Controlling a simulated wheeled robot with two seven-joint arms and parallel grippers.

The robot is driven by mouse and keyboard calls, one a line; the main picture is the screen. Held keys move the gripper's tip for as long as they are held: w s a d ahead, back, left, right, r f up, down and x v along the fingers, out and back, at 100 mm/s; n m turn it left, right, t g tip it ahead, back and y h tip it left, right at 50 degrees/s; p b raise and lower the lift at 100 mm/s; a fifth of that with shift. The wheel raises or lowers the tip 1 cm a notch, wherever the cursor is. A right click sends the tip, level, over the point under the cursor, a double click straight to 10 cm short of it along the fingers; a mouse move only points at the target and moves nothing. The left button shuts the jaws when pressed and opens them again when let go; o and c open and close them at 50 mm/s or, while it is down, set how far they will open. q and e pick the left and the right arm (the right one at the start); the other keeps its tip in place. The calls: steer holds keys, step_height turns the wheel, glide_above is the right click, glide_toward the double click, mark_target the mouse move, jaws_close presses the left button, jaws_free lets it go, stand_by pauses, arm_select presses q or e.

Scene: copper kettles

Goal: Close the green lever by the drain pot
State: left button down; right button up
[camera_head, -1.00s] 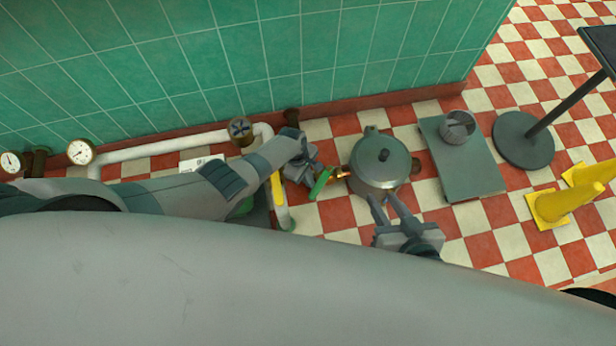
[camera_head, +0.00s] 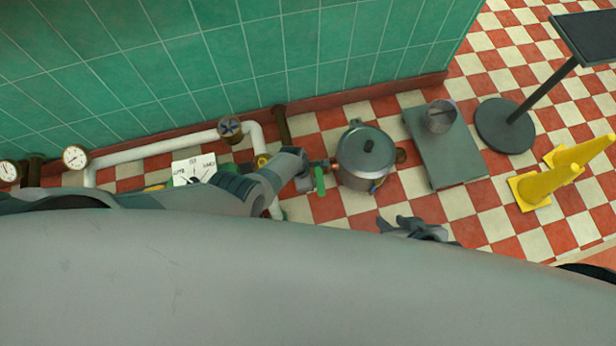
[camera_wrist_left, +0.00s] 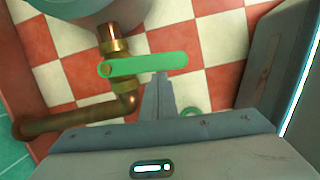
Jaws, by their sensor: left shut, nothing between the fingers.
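The drain pot (camera_head: 365,160) is a grey lidded pot on the checkered floor. A brass pipe (camera_wrist_left: 113,42) with a valve comes out of its left side in the head view. The green lever (camera_head: 320,181) on this valve stands crosswise to the pipe; it also fills the middle of the left wrist view (camera_wrist_left: 150,65). My left gripper (camera_wrist_left: 160,82) is shut and empty, its tips at the lever's edge; I cannot tell if they touch. In the head view my left arm mostly hides it. My right gripper (camera_head: 393,223) is open and empty, below the pot.
A white pipe (camera_head: 165,147) with gauges and a valve wheel (camera_head: 230,128) runs along the green wall. Right of the pot are a grey plate (camera_head: 447,160) with a metal cup (camera_head: 440,115), a round-based stand (camera_head: 505,127) and yellow cones (camera_head: 545,185).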

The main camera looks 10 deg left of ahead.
arm_select(q)
steer(key=shift+d, duration=0.55)
arm_select(e)
steer(key=shift+s+d, duration=0.15)
steer(key=shift+d, duration=0.15)
steer(key=shift+d, duration=0.1)
